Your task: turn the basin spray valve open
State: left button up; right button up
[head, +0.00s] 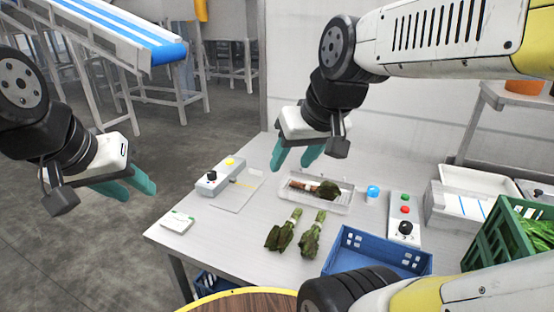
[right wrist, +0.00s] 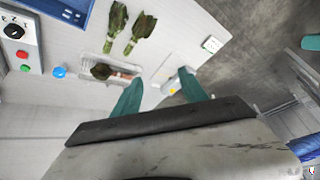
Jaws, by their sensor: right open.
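No part is marked as the basin spray valve, and I cannot tell which it is. A round blue knob (head: 372,194) stands right of a shallow clear tray (head: 342,208); it also shows in the right wrist view (right wrist: 58,72). A box (head: 404,212) with red and green buttons and a black dial (head: 405,228) is further right. A grey box (head: 222,177) with a black knob (head: 212,176) and yellow button is on the left. My right gripper (head: 296,156) is open and empty above the table, behind the tray. My left gripper (head: 136,190) appears open and empty, left of the table.
A leafy bunch (head: 329,190) lies in the tray; two bunches (head: 283,232) (head: 312,236) lie in front. A blue crate (head: 375,252), green crate (head: 508,240) and white bin (head: 470,190) stand right. A small white pad (head: 177,222) lies at the left edge. A conveyor (head: 120,30) is behind.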

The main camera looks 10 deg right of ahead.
aim_at(373, 192)
jog(key=k+l+z, duration=0.1)
jog(key=k+l, duration=0.4)
jog(key=k, duration=0.25)
jog(key=k+l, duration=0.5)
jog(key=k, duration=0.25)
jog(key=k+l+z, duration=0.15)
jog(key=k+l, duration=0.4)
jog(key=k, duration=0.2)
jog(key=i+j+z, duration=0.1)
jog(key=i+j, duration=0.2)
jog(key=i, duration=0.3)
jog(key=i+j, duration=0.35)
jog(key=i, duration=0.2)
jog(key=i+j+z, duration=0.15)
jog(key=i+j, duration=0.2)
jog(key=i, duration=0.25)
